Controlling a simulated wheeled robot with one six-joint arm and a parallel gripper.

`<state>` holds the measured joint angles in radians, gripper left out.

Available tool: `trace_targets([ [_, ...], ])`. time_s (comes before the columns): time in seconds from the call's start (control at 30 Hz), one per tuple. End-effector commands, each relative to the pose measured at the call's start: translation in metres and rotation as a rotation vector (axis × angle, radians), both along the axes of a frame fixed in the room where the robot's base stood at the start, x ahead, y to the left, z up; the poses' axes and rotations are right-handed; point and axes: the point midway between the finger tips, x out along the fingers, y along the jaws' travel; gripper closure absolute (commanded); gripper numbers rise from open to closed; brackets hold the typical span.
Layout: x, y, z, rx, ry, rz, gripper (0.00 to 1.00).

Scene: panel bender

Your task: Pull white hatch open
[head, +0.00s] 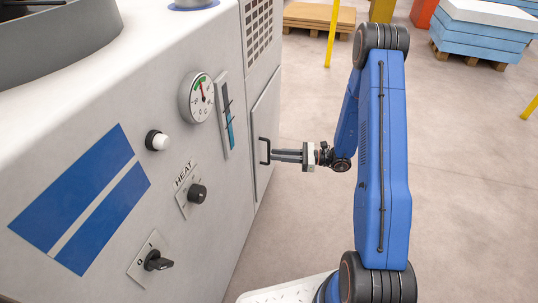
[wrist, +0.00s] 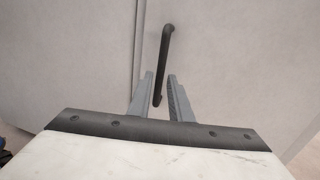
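The white hatch (head: 266,133) is a flat panel on the right end of the machine's side, and it looks shut. It fills much of the wrist view (wrist: 230,70), with a seam along its left edge. A black bar handle (head: 264,150) stands upright near that edge; it also shows in the wrist view (wrist: 163,60). My gripper (head: 277,155) points left at the handle. In the wrist view its two grey fingers (wrist: 164,88) are apart, with the lower end of the handle between them. I see gaps beside the handle, so the fingers do not look closed on it.
The machine's front carries a round gauge (head: 197,97), a white button (head: 157,140), a HEAT knob (head: 197,193) and a black switch (head: 157,261). A vent grille (head: 259,28) is above the hatch. Yellow posts (head: 333,35) and pallets stand farther back. The floor right of the hatch is clear.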

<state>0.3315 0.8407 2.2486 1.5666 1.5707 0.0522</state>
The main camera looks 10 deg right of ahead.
Motion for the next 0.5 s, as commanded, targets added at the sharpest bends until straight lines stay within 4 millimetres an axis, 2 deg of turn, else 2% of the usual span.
trace_targets([
  [0.2,0.009,0.027,0.0,0.0,0.0,0.001,0.81],
  [0.5,0.013,0.039,0.0,0.0,0.0,0.0,0.81],
])
